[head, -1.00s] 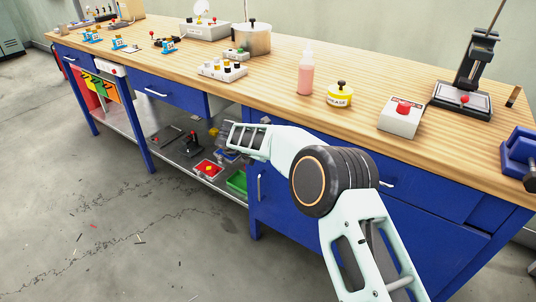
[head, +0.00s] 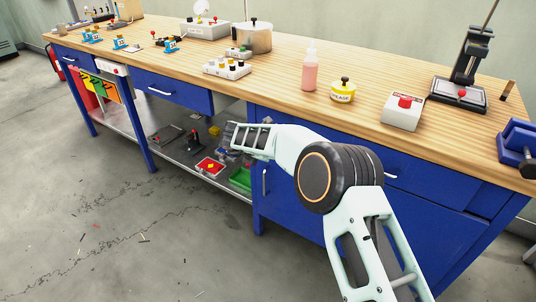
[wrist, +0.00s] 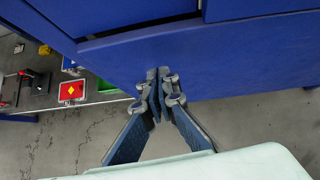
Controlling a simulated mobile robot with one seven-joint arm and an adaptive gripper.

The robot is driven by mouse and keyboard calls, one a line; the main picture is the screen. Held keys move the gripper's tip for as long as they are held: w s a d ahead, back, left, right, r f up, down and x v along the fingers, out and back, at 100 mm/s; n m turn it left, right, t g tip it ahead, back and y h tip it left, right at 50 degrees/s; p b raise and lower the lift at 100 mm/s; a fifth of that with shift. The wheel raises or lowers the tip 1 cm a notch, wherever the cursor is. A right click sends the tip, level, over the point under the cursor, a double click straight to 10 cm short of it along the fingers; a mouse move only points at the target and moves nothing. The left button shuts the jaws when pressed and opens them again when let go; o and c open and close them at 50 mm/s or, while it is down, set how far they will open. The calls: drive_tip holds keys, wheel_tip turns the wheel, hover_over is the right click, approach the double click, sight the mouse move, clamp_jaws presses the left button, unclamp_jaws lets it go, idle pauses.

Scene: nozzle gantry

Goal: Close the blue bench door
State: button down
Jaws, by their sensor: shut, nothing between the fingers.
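The blue bench door (head: 410,237) is the lower cabinet front at the right of the bench in the head view, with a pale upright handle (head: 264,182) near its left edge. My gripper (head: 232,135) is in front of the bench, left of the handle in the picture. In the wrist view my gripper (wrist: 158,78) is shut and empty, its tips against or just before a blue panel (wrist: 245,60); contact is unclear.
Blue drawers sit under the wooden top (head: 290,110). A bottle (head: 310,70) and a red-button box (head: 403,112) stand on top. The floor (head: 90,220) in front is mostly clear.

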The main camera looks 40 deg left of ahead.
drive_tip(key=s+a+p+v, duration=0.1)
drive_tip(key=p+v, duration=0.1)
drive_tip(key=v, duration=0.8)
drive_tip(key=shift+s+f, duration=0.15)
drive_tip(key=shift+s, duration=0.05)
